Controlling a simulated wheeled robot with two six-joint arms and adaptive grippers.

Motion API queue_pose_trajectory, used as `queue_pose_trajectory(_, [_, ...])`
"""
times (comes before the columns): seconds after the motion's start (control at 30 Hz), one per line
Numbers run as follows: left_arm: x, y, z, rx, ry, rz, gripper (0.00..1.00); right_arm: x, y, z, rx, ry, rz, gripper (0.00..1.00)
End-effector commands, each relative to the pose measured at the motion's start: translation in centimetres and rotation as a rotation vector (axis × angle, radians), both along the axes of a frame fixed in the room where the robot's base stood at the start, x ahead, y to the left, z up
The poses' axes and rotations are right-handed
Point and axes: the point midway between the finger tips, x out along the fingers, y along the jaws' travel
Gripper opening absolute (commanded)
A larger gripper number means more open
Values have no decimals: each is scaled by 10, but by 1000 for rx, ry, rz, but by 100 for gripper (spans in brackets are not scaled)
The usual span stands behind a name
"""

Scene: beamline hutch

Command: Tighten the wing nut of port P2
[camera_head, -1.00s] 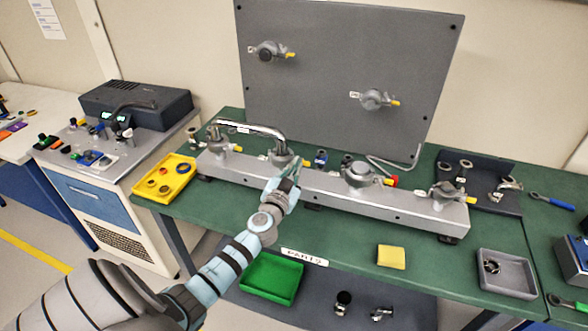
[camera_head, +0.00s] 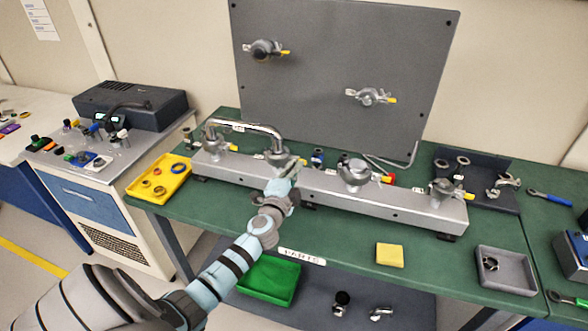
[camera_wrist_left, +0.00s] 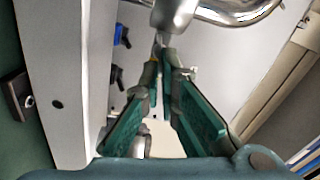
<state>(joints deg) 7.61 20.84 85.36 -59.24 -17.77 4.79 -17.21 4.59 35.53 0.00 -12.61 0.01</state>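The long grey manifold (camera_head: 330,191) lies on the green bench and carries several clamped ports. My left gripper (camera_head: 284,177) is at the second port from the left, where the right end of the bent metal pipe (camera_head: 250,128) comes down. In the left wrist view, its green-padded fingers (camera_wrist_left: 162,72) converge to a narrow gap just below the metal pipe fitting (camera_wrist_left: 172,14). Small silver and yellow clamp parts show by the fingertips. The wing nut is mostly hidden there, and I cannot tell whether the fingers grip it. P2's label is not readable. My right gripper is not in view.
A grey upright panel (camera_head: 340,75) with two clamps stands behind the manifold. A yellow tray (camera_head: 143,189) stands left, a yellow block (camera_head: 389,254) in front, and a grey bin (camera_head: 507,287) at right. The bench front is otherwise mostly clear.

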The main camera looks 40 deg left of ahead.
Motion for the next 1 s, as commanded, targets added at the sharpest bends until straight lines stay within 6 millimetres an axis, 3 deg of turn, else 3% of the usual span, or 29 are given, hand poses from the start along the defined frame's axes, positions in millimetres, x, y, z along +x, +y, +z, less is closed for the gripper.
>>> queue_pose_trajectory(0.6, [-1, 0, -11, 539, 194, 0, 0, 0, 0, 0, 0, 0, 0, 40])
queue_pose_trajectory(1.0, [-2, 2, -14, 773, 274, -1, 0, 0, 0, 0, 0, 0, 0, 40])
